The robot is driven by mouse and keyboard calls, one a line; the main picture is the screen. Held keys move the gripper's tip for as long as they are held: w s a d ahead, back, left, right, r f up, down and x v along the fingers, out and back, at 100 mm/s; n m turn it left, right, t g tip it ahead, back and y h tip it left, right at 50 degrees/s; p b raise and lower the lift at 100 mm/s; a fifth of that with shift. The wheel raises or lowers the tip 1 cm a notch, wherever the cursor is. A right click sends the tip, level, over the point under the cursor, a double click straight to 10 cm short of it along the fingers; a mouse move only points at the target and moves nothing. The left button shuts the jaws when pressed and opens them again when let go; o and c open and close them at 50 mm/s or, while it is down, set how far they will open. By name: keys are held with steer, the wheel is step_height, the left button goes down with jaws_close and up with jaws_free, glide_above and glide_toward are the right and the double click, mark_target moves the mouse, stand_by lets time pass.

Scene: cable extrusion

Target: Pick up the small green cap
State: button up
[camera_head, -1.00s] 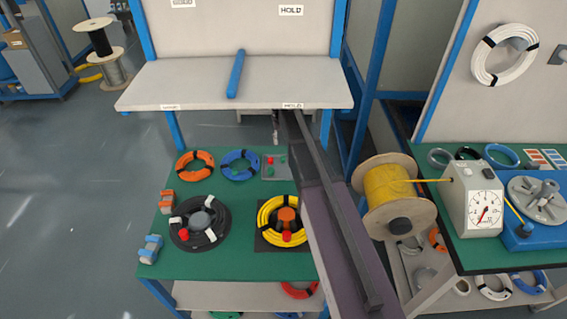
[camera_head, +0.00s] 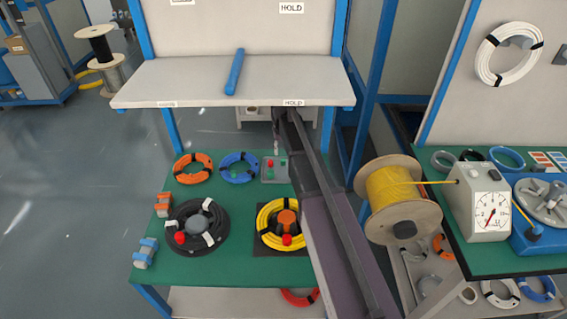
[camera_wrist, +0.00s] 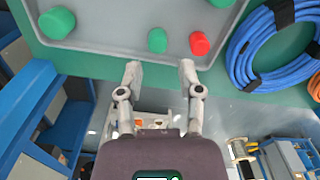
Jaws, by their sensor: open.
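A small green cap (camera_wrist: 157,40) stands on the grey tray (camera_wrist: 110,42) in the wrist view. A red cap (camera_wrist: 200,43) stands just right of it. A larger green cap (camera_wrist: 57,22) is at the left, and another green cap (camera_wrist: 222,2) is cut off by the top edge. My gripper (camera_wrist: 160,69) is open and empty, with its fingertips apart from the small cap and just below it in the picture. In the head view the tray (camera_head: 267,178) lies at the green table's back edge, under my gripper (camera_head: 277,148), which is small there.
A blue cable coil (camera_head: 239,167) lies left of the tray and an orange coil (camera_head: 194,167) beyond it. A black coil (camera_head: 196,228) and a yellow coil (camera_head: 268,214) are nearer. A grey shelf (camera_head: 200,80) overhangs behind. A yellow cable spool (camera_head: 396,190) stands right of my arm.

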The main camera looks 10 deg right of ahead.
mark_target(283, 164)
steer(key=shift+f, duration=0.1)
steer(key=shift+d+f+b, duration=0.15)
steer(key=shift+f+b, duration=2.35)
steer(key=shift+b, duration=0.1)
steer(key=c, duration=0.5)
